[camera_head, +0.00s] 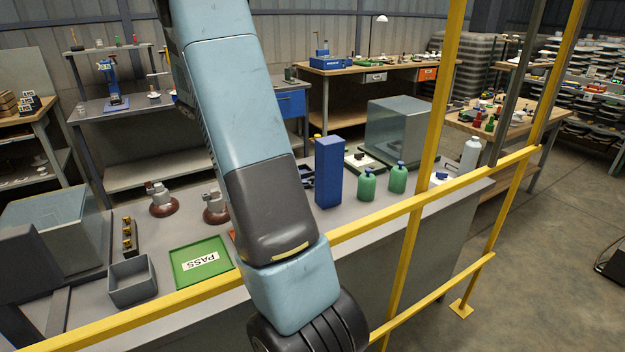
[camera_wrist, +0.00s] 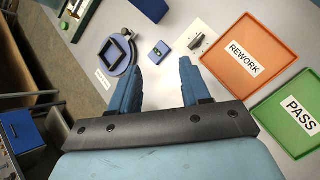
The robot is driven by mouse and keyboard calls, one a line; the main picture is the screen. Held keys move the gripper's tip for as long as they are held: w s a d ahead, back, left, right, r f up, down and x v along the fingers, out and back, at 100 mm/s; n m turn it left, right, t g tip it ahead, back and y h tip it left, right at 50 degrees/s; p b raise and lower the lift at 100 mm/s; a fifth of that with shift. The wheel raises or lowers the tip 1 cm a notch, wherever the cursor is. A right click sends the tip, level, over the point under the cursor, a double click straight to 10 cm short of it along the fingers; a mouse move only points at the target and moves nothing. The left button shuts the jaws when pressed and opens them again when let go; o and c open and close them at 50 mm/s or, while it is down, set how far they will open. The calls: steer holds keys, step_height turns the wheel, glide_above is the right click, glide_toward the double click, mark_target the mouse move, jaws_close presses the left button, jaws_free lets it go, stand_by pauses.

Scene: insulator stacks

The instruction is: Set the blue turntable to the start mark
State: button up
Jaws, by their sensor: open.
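The blue turntable (camera_wrist: 134,68) shows in the wrist view as a round blue disc with a black square frame on top, ahead of my left finger. A small white label (camera_wrist: 103,79) lies beside its lower left side; its print is too small to read. I cannot make out the start mark. My gripper (camera_wrist: 159,65) is open and empty, its two blue fingers apart. The left fingertip is close to the turntable's rim; I cannot tell whether they touch. In the head view the turntable and my gripper cannot be made out.
An orange REWORK tray (camera_wrist: 283,81) and green PASS tray (camera_wrist: 290,140) lie to the right. A small blue block (camera_wrist: 160,49) and white plate (camera_wrist: 190,28) lie ahead. A tall blue block (camera_head: 328,172) and green bottles (camera_head: 398,179) stand on the bench behind a yellow rail (camera_head: 400,208).

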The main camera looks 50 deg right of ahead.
mark_target(312, 177)
steer(key=w+d+f+n+g+h, duration=0.2)
steer(key=d+f, duration=0.5)
steer(key=w+d+f+n+g+h, duration=0.2)
steer(key=w+d+f, duration=0.1)
steer(key=d+f, duration=0.4)
steer(key=x, duration=1.3)
steer(key=shift+s+a+f, duration=0.1)
steer(key=shift+s+f, duration=0.1)
steer(key=shift+s, duration=0.1)
jaws_close()
